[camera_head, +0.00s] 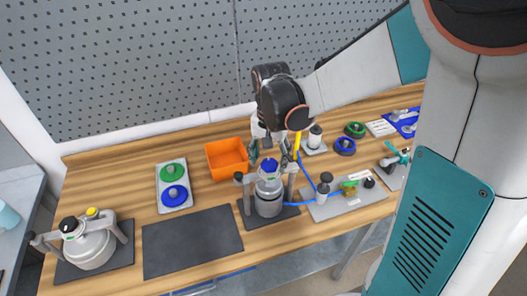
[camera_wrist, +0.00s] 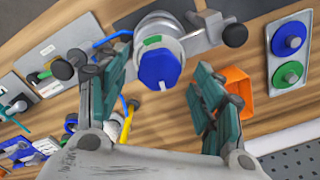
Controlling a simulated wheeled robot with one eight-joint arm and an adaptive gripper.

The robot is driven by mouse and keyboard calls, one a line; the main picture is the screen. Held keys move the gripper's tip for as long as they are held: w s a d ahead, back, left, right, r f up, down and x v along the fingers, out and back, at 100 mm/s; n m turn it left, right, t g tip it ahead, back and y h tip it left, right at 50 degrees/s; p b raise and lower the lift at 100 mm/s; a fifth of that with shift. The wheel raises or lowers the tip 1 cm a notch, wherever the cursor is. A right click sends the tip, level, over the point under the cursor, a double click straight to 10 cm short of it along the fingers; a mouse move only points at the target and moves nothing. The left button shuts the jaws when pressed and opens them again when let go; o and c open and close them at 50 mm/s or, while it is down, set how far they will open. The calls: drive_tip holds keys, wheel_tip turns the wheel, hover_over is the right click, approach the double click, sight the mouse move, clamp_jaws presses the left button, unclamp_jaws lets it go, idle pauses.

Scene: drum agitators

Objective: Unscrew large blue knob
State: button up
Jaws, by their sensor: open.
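The large blue knob (camera_head: 269,165) sits on top of the metal drum agitator (camera_head: 268,198), which stands clamped in a dark stand near the table's front. In the wrist view the blue knob (camera_wrist: 160,68) appears centred, with the pale vessel top behind it. My gripper (camera_head: 270,150) is above the knob, pointing down. In the wrist view my gripper (camera_wrist: 159,72) is open, with one green-padded finger on each side of the knob. Gaps show between the fingers and the knob, and nothing is held. The exact height of the fingertips over the knob is hard to tell.
An orange bin (camera_head: 227,158) and a grey tray (camera_head: 173,187) with green and blue discs lie to the left. A dark mat (camera_head: 192,242) is bare. A second vessel (camera_head: 88,242) stands far left. A fitting plate with blue hose (camera_head: 340,200) is close right.

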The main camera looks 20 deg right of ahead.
drive_tip(key=shift+f, duration=0.6)
drive_tip(key=c, duration=1.1)
drive_tip(key=shift+o, duration=0.2)
drive_tip(key=shift+n, duration=0.4)
drive_tip(key=n+b, duration=0.1)
drive_tip(key=n, duration=0.4)
drive_tip(key=shift+b, duration=0.35)
drive_tip(key=n+b, duration=0.1)
drive_tip(key=n, duration=0.6)
drive_tip(key=shift+d, duration=0.15)
